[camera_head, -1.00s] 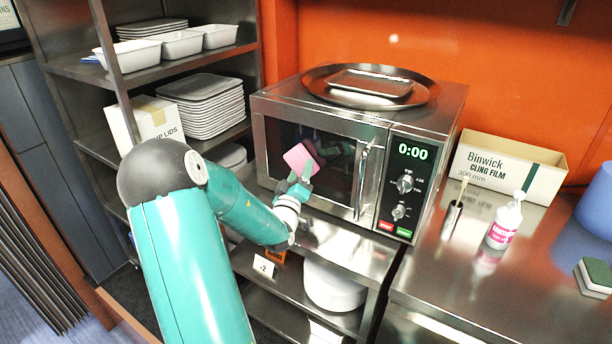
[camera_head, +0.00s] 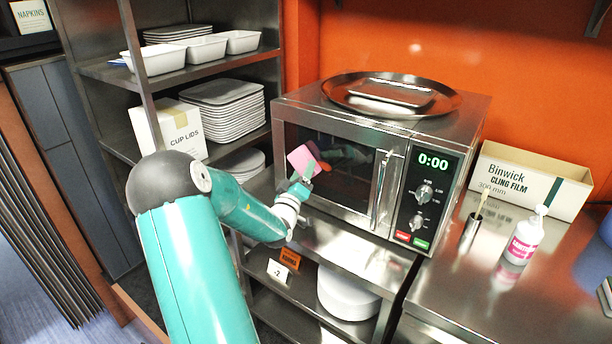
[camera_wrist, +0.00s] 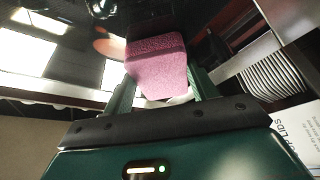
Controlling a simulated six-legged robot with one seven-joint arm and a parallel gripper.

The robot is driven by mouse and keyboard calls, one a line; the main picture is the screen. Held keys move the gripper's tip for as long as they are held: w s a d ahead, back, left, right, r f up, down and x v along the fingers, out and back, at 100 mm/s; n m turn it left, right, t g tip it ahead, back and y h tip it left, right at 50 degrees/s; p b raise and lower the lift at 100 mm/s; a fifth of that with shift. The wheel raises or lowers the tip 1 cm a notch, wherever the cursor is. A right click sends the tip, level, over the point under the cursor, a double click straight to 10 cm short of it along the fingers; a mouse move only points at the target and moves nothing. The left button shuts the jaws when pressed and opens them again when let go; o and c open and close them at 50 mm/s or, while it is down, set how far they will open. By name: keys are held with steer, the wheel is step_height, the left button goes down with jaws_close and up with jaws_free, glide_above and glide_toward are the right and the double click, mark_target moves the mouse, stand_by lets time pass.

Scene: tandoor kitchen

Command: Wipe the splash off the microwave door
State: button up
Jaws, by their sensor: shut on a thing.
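The microwave (camera_head: 340,215) stands on a steel shelf with its dark glass door (camera_head: 350,195) closed. An orange-red splash (camera_head: 325,166) shows on the glass just right of the sponge. It also shows in the wrist view as an orange smear (camera_wrist: 110,47) left of the sponge. My gripper (camera_head: 301,184) is shut on a pink sponge (camera_head: 300,157), held at the left part of the door. The sponge also shows between the fingers in the wrist view (camera_wrist: 158,72). I cannot tell whether it touches the glass.
A round steel tray (camera_head: 345,100) lies on the microwave. Left is a rack with stacked plates (camera_head: 228,117) and a cup lids box (camera_head: 185,133).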

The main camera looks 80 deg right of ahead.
steer(key=shift+w, duration=0.1)
steer(key=shift+w+a, duration=0.25)
steer(key=shift+a, duration=0.15)
steer(key=shift+w+a, duration=0.3)
steer(key=shift+a, duration=0.45)
steer(key=shift+w+a, duration=0.3)
steer(key=shift+a, duration=0.5)
steer(key=shift+w+a, duration=0.3)
steer(key=shift+a, duration=0.45)
steer(key=shift+w+a, duration=0.3)
steer(key=shift+a, duration=0.4)
steer(key=shift+w+a, duration=0.25)
steer(key=shift+a, duration=0.4)
